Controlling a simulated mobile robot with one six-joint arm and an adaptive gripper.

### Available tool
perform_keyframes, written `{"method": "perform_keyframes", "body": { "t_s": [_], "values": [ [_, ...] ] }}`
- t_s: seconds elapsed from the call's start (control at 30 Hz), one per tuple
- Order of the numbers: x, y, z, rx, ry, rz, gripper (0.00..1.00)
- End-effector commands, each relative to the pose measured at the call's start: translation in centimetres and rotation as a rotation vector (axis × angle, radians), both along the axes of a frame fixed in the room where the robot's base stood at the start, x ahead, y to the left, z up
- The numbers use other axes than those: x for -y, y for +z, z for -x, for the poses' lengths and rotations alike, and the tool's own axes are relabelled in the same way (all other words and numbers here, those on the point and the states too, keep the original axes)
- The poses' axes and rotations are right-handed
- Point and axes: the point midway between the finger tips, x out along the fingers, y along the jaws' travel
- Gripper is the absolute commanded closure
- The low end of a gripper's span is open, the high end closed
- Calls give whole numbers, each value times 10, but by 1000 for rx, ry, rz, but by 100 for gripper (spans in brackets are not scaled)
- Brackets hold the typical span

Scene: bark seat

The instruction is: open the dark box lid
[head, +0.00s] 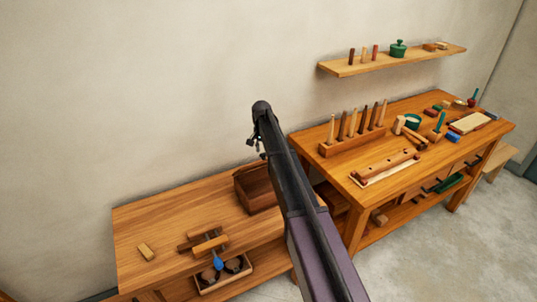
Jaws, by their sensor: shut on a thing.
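The dark box (259,201) is a brown wooden box at the right end of the low bench. Its right side is hidden behind my arm. Its dark lid (250,174) shows at the top of the box, but how far it is raised is hard to tell. My gripper (262,154) shows as small black parts to the left of my arm, just above the back of the lid. It is shut, with its tips at the lid's upper edge. The exact contact is too small to see and partly covered by the arm.
A taller workbench (340,165) with several tools stands right. A wall shelf (395,62) hangs above it. The low bench's left part is mostly clear.

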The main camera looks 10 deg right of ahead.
Motion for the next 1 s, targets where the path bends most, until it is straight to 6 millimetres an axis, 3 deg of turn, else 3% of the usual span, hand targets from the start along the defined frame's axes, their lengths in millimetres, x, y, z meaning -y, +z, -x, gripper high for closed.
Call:
{"method": "perform_keyframes", "body": {
  "t_s": [0.03, 0.1, 0.3, 0.33, 0.4, 0.5, 0.67, 0.73, 0.93, 1.0],
  "values": [
    [-13, 3, -19, 18, 9, -19, 100],
    [-17, 5, -28, 18, 10, -19, 100],
    [-25, 7, -55, 18, 10, -18, 71],
    [-26, 7, -59, 18, 10, -18, 70],
    [-29, 6, -68, 18, 9, -18, 76],
    [-34, 4, -80, 17, 8, -18, 100],
    [-41, 0, -96, 13, 8, -18, 100],
    [-41, 1, -94, 12, 7, -18, 88],
    [-37, 2, -93, 12, 6, -15, 29],
    [-36, 2, -93, 12, 5, -13, 25]
  ]
}}
